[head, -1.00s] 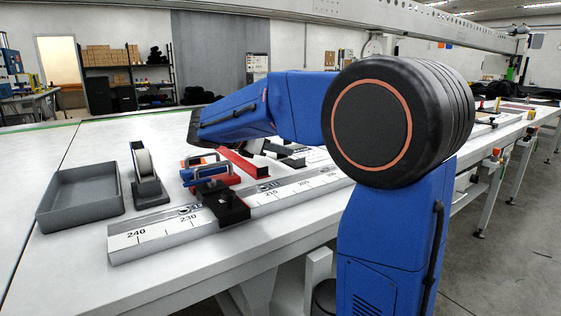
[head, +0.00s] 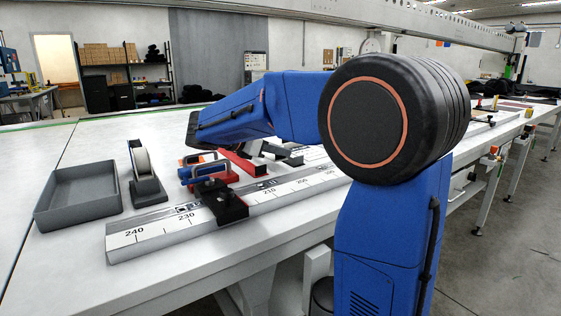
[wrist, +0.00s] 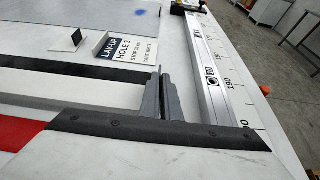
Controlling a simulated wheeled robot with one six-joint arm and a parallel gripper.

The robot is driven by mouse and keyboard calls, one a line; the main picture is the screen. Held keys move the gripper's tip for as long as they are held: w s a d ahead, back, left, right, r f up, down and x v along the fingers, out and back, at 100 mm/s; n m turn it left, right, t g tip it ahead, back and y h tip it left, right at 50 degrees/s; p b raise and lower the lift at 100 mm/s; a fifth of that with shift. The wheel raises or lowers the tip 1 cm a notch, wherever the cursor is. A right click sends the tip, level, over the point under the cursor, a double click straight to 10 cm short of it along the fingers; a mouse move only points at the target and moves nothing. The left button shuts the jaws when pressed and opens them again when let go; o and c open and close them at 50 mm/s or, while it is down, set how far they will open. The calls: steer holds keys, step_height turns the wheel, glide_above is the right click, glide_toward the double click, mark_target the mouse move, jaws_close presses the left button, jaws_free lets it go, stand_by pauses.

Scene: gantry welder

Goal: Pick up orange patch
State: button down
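I cannot make out the orange patch for certain in either view. In the head view a small orange piece (head: 194,159) shows beside a blue clamp-like part (head: 203,171), partly hidden; I cannot tell whether it is the patch. My gripper (wrist: 164,96) shows in the wrist view as two narrow grey fingers close together, with nothing visible between them. They are over the white table, beside the long scale rail (wrist: 222,85). In the head view my blue arm reaches left over the table and its fingers are hidden.
A grey tray (head: 76,210) and a tape dispenser (head: 145,176) stand at the table's left. The scale rail also shows in the head view (head: 160,228), with a black block (head: 222,203) across it. A lay-up label plate (wrist: 127,48) lies left of the rail.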

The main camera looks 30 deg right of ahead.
mark_target(275, 159)
steer(key=shift+f, duration=1.7)
steer(key=c, duration=2)
jaws_free()
